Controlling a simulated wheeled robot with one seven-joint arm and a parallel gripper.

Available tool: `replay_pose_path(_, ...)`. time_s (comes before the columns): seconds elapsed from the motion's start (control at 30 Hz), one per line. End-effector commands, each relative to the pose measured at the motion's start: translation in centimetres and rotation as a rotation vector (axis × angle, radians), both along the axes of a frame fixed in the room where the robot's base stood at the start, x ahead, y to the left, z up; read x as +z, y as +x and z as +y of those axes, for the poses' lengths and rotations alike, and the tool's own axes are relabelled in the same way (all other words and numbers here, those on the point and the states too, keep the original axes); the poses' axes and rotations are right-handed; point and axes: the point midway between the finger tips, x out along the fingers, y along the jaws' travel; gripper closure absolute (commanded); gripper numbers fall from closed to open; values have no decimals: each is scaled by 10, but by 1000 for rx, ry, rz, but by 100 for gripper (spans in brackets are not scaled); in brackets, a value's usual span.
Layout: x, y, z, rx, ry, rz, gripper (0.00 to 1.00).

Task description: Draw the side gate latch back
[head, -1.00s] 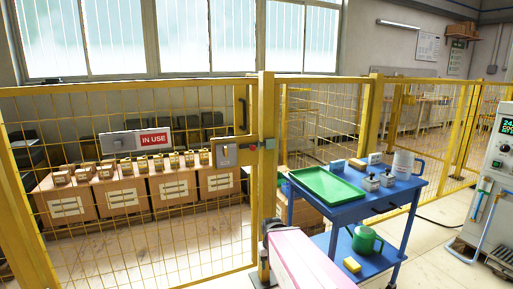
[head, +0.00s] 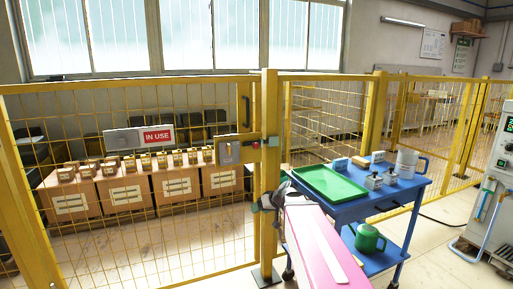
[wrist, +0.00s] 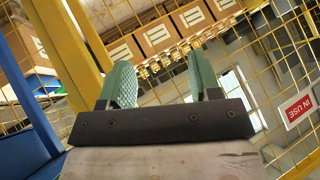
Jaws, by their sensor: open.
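The side gate (head: 130,220) is a yellow frame with wire mesh, standing closed against a yellow post (head: 269,120). The latch (head: 229,151) is a grey box on a yellow plate at the gate's edge beside the post. My gripper (head: 266,200) is in front of the post, below and a little right of the latch, apart from it. In the wrist view my gripper (wrist: 162,82) has two green fingers spread wide with nothing between them. I cannot make out the latch clearly in the wrist view; the gripper body may hide it.
An IN USE sign (head: 158,136) hangs on the gate; it shows upside down in the wrist view (wrist: 300,108). Cardboard boxes (head: 122,192) stand behind the mesh.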

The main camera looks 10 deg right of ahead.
Motion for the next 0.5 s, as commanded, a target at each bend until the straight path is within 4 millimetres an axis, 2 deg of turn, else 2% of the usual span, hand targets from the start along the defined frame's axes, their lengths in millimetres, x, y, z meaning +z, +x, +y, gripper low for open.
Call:
replay_pose_path(0.03,27,19,-6,5,40,-95,43)
replay_pose_path(0.1,65,38,-13,10,91,-234,43)
replay_pose_path(0.3,165,76,-45,-24,180,-586,43)
replay_pose_path(0.4,198,84,-58,-49,197,-700,43)
replay_pose_path(0.5,218,88,-67,-67,206,-766,43)
